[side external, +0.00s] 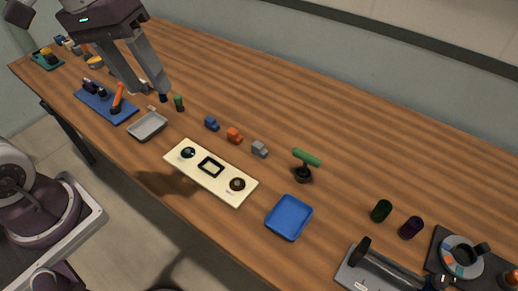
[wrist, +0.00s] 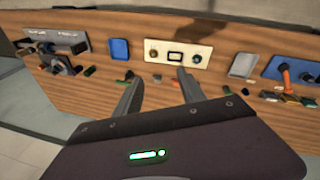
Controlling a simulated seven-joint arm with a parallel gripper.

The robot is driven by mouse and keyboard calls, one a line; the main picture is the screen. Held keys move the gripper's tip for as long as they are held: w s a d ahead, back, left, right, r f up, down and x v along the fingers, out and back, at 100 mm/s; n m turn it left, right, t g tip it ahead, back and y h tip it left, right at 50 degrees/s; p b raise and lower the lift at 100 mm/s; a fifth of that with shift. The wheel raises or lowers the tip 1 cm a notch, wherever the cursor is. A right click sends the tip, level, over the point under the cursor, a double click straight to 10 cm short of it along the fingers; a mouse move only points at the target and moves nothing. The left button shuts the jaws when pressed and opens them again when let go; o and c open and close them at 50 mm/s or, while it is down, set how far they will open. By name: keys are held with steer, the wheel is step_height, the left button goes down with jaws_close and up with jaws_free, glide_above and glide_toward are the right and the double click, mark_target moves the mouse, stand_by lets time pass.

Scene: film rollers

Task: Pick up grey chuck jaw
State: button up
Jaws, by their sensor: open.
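The grey chuck jaw (side external: 259,149) is a small stepped grey block on the wooden table in the side external view. It is the rightmost of three similar jaws, beside an orange jaw (side external: 234,135) and a blue jaw (side external: 211,123). My gripper (side external: 147,88) is open and empty, above the table to the left of the jaws and apart from them. In the wrist view my gripper's fingers (wrist: 158,88) are spread, with small blurred parts beyond them; I cannot surely tell the grey jaw there.
A cream board (side external: 210,171) lies in front of the jaws. A blue tray (side external: 289,217), a grey tray (side external: 148,126) and a green-topped stand (side external: 305,160) are around them. A blue mat (side external: 104,103) with an orange-handled tool lies at left. Bare wood lies behind the jaws.

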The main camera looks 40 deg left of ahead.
steer(key=w+a+f+n+g+h, duration=0.1)
steer(key=w+f+n+g+h, duration=0.45)
steer(key=w+f, duration=1)
steer(key=n+t+h, duration=0.2)
steer(key=n+h, duration=0.2)
steer(key=n, duration=0.2)
glide_toward(253, 144)
steer(key=r, duration=0.1)
steer(key=s+r, duration=0.1)
steer(key=d+r, duration=0.1)
steer(key=shift+s+d, duration=0.1)
steer(key=shift+s, duration=0.2)
steer(key=f+n, duration=0.1)
steer(key=f, duration=0.1)
steer(key=f+n+t+h, duration=0.1)
steer(key=f, duration=0.1)
steer(key=w+f+n+h, duration=0.1)
steer(key=f, duration=0.1)
steer(key=shift+a+f, duration=0.2)
steer(key=shift+a, duration=0.15)
steer(key=x, duration=0.7)
steer(key=shift+w+r, duration=0.15)
steer(key=shift+w, duration=0.05)
jaws_close()
